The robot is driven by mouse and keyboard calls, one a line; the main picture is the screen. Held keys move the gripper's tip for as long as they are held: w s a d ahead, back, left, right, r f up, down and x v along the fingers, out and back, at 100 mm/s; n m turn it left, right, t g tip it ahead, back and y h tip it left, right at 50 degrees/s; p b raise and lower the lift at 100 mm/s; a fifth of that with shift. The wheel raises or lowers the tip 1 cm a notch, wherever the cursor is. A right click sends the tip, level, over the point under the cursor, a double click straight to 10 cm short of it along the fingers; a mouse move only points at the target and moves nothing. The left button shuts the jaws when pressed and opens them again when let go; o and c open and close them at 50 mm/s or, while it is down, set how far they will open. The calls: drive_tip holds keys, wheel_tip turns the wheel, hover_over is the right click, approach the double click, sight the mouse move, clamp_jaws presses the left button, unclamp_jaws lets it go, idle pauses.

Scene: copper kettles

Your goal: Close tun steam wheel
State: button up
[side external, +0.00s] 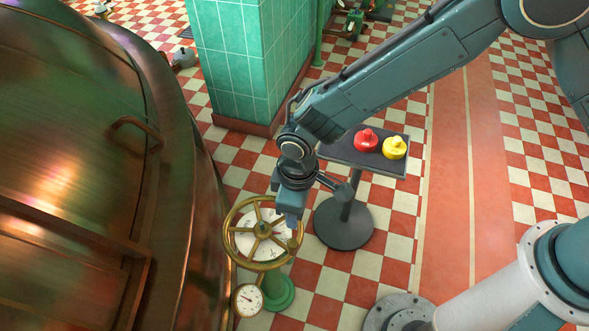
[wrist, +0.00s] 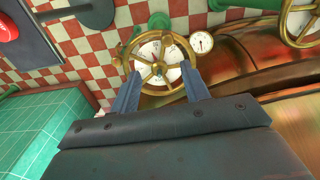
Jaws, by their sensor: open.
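A brass spoked handwheel (side external: 262,233) stands beside the copper kettle (side external: 75,170) in the side view, over a white dial face with a pointer. My gripper (side external: 291,218) is just above the right part of its rim. In the wrist view the handwheel (wrist: 158,66) lies ahead, between and beyond the two open fingers (wrist: 160,85). The jaws are empty; I cannot tell whether a fingertip touches the rim. A second brass wheel (wrist: 300,18) is partly cut off at the upper right of the wrist view.
A small gauge (side external: 248,299) sits below the wheel, near a green pipe base (side external: 278,291). A dark stand (side external: 344,225) holds a red object (side external: 366,140) and a yellow one (side external: 395,147). A green tiled pillar (side external: 235,60) rises behind.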

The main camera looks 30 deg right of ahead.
sight(293, 242)
drive_tip(key=f, duration=0.1)
drive_tip(key=s+a+f, duration=0.1)
drive_tip(key=shift+a+f, duration=0.1)
drive_tip(key=shift+f, duration=0.2)
drive_tip(key=shift+f, duration=0.1)
drive_tip(key=shift+f, duration=6.75)
clamp_jaws()
